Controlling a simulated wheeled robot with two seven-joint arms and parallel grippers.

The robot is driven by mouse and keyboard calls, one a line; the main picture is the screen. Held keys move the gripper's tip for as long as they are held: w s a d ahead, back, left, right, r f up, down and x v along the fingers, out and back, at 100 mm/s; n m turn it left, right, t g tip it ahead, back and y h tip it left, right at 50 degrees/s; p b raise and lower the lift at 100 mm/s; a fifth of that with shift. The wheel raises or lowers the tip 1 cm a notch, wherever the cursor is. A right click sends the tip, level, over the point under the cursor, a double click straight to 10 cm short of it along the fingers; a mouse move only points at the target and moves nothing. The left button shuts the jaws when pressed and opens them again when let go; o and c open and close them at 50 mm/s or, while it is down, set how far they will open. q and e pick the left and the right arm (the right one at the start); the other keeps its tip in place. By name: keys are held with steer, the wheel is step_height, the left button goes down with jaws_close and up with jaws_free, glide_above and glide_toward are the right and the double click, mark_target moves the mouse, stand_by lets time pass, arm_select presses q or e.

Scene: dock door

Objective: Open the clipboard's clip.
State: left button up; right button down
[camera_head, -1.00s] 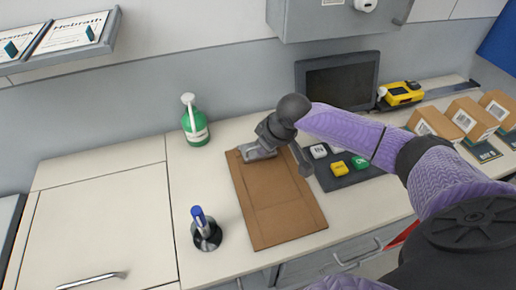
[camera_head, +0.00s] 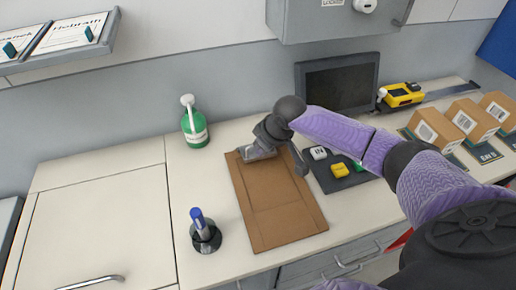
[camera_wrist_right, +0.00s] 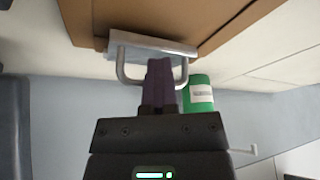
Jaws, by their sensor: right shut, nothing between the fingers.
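The brown clipboard (camera_head: 280,208) lies flat on the counter, its top end toward the wall. Its metal clip (camera_wrist_right: 150,46) shows in the wrist view as a grey plate at the board's top edge, with a wire loop (camera_wrist_right: 121,70) standing out from it. My right gripper (camera_wrist_right: 160,63) is shut and empty, its fingertips at the loop between the loop's two sides. Whether they touch the wire I cannot tell. In the head view the right gripper (camera_head: 252,153) is at the board's top edge and largely hides the clip. My left gripper is not in view.
A green bottle (camera_head: 195,127) stands behind and left of the clipboard. A pen holder (camera_head: 206,238) with a blue pen is at its left. A dark tray (camera_head: 340,178) with small blocks is close at its right, below a screen (camera_head: 338,82). The left counter is clear.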

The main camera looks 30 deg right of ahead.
steer(key=shift+w+d+r, duration=0.1)
steer(key=shift+w+r, duration=0.4)
steer(key=shift+w+d+r+p, duration=0.15)
steer(key=shift+w+r+p, duration=0.15)
steer(key=shift+w, duration=0.3)
steer(key=shift+w+d+r+b, duration=0.1)
steer(key=shift+w+b, duration=0.05)
steer(key=shift+w, duration=0.25)
steer(key=shift+w+d+r+b, duration=0.1)
steer(key=shift+w+b, duration=0.05)
steer(key=shift+w, duration=0.25)
steer(key=shift+w+d+f+b, duration=0.1)
steer(key=shift+w+b, duration=0.35)
steer(key=shift+w, duration=0.1)
steer(key=shift+w+d+f+b, duration=0.1)
steer(key=shift+w+d+b, duration=0.05)
steer(key=shift+w+b, duration=0.45)
steer(key=shift+w+f+b, duration=0.2)
steer(key=shift+b, duration=0.5)
steer(key=shift+d, duration=0.1)
steer(key=shift+w, duration=0.1)
